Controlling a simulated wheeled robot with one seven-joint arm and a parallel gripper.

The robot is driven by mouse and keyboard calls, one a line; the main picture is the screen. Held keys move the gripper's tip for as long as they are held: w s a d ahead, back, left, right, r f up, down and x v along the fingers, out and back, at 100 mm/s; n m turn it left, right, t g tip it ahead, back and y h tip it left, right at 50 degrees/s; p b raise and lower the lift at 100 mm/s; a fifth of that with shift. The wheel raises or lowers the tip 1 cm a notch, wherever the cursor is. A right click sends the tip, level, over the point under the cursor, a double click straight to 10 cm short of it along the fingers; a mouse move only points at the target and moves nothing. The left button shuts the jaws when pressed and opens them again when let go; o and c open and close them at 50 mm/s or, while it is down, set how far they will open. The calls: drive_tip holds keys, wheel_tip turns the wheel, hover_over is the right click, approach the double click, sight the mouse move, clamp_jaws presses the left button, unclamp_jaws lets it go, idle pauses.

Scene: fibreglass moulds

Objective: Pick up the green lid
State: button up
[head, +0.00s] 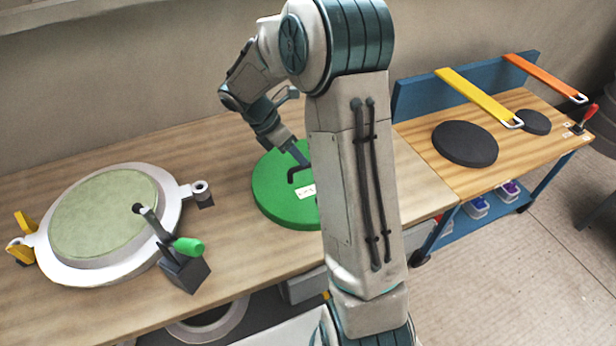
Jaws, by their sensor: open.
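The green lid (279,205) is a round green disc with a dark handle and a small white label on top. It lies flat on the wooden bench, in the middle of the head view. My arm's upright link hides its right edge. My gripper (294,160) is over the far part of the lid, close to the dark handle. The gripper is open. I cannot tell whether its fingers are around the handle or touching it, as they are small and dark here.
A white round mould (60,264) with a pale green face stands on the bench at left. A clamp with a green-tipped lever (188,246) stands at its front right. A second bench (480,190) at right holds black discs and yellow and orange straps.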

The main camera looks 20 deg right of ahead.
sight(308, 174)
drive_tip(key=x, duration=0.6)
drive_tip(key=shift+w+d+f, duration=0.15)
drive_tip(key=shift+w+f, duration=0.05)
clamp_jaws()
